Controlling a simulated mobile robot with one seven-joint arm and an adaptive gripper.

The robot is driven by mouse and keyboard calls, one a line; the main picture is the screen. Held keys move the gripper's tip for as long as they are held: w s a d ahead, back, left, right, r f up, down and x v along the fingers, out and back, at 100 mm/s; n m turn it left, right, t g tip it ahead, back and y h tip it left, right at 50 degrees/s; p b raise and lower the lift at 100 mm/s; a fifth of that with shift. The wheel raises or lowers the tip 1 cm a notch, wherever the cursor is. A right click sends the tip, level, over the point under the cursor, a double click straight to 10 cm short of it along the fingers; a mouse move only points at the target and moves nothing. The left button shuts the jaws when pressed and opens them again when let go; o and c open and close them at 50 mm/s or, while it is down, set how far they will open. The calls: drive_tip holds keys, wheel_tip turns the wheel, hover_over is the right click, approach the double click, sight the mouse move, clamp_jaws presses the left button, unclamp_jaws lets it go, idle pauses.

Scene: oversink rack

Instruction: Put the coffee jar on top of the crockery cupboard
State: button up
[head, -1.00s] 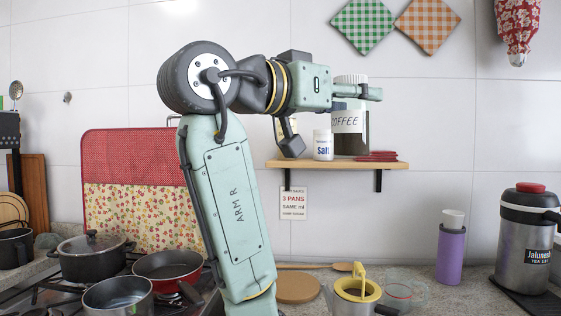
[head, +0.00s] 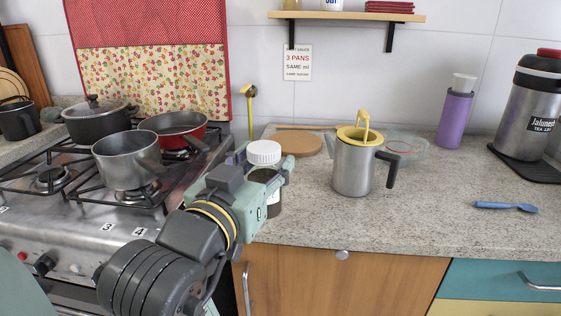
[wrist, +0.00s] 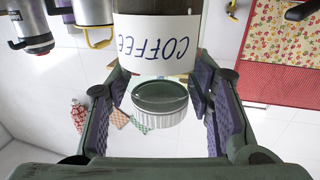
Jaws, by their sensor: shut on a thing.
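The coffee jar (head: 264,153) has a white ribbed lid, a clear upper part and dark contents. It looks upright in the head view, near the counter's left end beside the stove. My gripper (head: 262,172) is shut on it, with fingers on both sides. In the wrist view, the jar's white COFFEE label (wrist: 155,45) appears upside down, and its lid is between the fingers. The arm hides part of the jar. I cannot tell whether its base touches the counter. I cannot identify a crockery cupboard in these views.
A metal pot with a yellow rim (head: 353,168) stands right of the jar, near a round wooden board (head: 300,143). The stove with pans (head: 127,160) is at left. A wall shelf (head: 350,16) is above. The counter (head: 430,200) has free room toward the right.

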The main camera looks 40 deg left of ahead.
drive_tip(key=shift+w+a+f+p, duration=0.65)
drive_tip(key=shift+w+a, duration=0.55)
drive_tip(key=shift+w, duration=0.9)
drive_tip(key=shift+w+a+f+p, duration=0.5)
drive_tip(key=shift+w+a+f, duration=0.55)
drive_tip(key=shift+w, duration=1.1)
drive_tip(key=shift+w+a+f+p, duration=0.6)
drive_tip(key=shift+w+a, duration=0.7)
drive_tip(key=shift+w, duration=0.8)
drive_tip(key=shift+f, duration=0.2)
drive_tip(key=o, duration=1.4)
drive_tip(key=shift+o, duration=0.2)
